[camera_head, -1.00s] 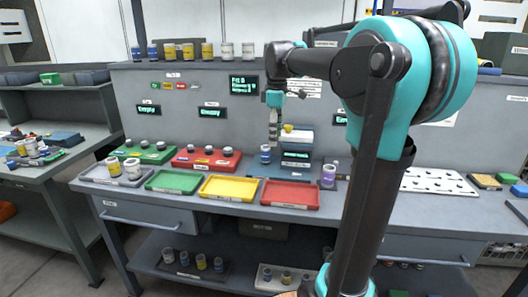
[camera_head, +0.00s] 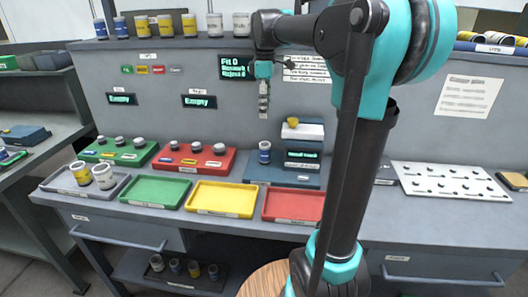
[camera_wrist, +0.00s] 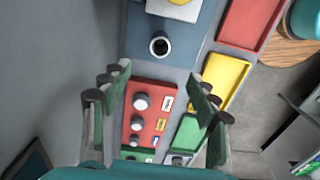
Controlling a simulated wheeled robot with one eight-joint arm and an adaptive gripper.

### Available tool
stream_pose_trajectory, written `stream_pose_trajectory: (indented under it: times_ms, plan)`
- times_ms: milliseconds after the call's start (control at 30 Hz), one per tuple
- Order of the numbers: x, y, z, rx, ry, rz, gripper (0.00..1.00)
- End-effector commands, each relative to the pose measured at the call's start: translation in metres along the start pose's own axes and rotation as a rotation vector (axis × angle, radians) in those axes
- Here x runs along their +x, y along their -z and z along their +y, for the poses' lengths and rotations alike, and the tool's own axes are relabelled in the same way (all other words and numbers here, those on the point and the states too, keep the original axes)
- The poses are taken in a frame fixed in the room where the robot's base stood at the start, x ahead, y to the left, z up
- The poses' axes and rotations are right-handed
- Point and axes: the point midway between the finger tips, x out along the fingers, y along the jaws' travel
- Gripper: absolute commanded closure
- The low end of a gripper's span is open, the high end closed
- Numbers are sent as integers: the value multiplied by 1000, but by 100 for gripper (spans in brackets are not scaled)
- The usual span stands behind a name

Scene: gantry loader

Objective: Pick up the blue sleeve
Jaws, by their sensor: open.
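A small blue sleeve (camera_head: 264,152) with a pale band stands upright on the left part of a dark blue fixture base (camera_head: 253,174) at the back of the bench. In the wrist view the sleeve (camera_wrist: 159,46) shows from above, its dark round opening facing up. My gripper (camera_head: 263,114) is open and empty, above the sleeve in the head view. In the wrist view its fingers (camera_wrist: 159,103) are spread wide, with the sleeve beyond the tips near the top middle. Two more blue sleeves (camera_head: 120,27) stand on the upper shelf at left.
Red (camera_head: 219,171) and green (camera_head: 101,158) holders with grey-topped pegs stand left of the fixture. Grey, green (camera_head: 133,198), yellow (camera_head: 202,205) and red (camera_head: 277,215) trays line the front. A white block with a yellow part (camera_head: 303,130) rises right of the sleeve.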

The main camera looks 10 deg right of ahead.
Motion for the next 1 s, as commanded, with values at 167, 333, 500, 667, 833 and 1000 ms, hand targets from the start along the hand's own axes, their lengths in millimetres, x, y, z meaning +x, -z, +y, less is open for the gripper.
stream_pose_trajectory:
  times_ms: [167, 333, 500, 667, 833, 1000]
  plan:
    - [37, 0, 0, 0, 0, 0, 40]
    - [70, 0, 0, 0, 0, 0, 40]
    - [93, 0, 0, 0, 0, 0, 40]
    - [102, 0, 0, 0, 0, 0, 40]
    - [121, 0, 0, 0, 0, 0, 40]
    - [144, 0, 0, 0, 0, 0, 40]
